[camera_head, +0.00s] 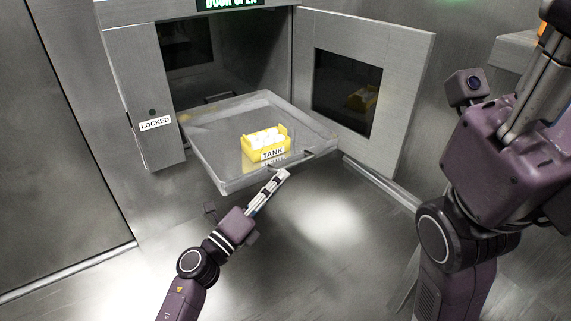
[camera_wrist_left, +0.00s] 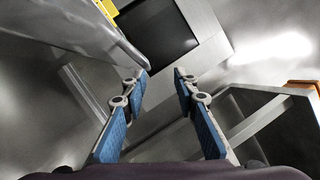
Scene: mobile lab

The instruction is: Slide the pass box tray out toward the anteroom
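The pass box tray (camera_head: 212,160) is a clear, shallow tray that sticks well out of the open pass box (camera_head: 235,60). A dark handle (camera_head: 322,153) shows on its front edge. A yellow bin (camera_head: 250,151) labelled TANK, with white items inside, stands on the tray. My left gripper (camera_head: 281,175) is at the tray's front edge, close to the handle. In the left wrist view its blue fingers (camera_wrist_left: 160,75) are apart with nothing seen between them, and the tray's edge (camera_wrist_left: 75,28) passes to their left. My right gripper (camera_head: 548,45) is raised at the right, its tips partly cut off.
The pass box door (camera_head: 410,85) stands swung open at the right, with a dark window (camera_head: 345,92). A panel marked LOCKED (camera_head: 155,124) is left of the tray. The grey floor (camera_head: 330,225) in front is clear. A shelf edge (camera_head: 515,48) shows upper right.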

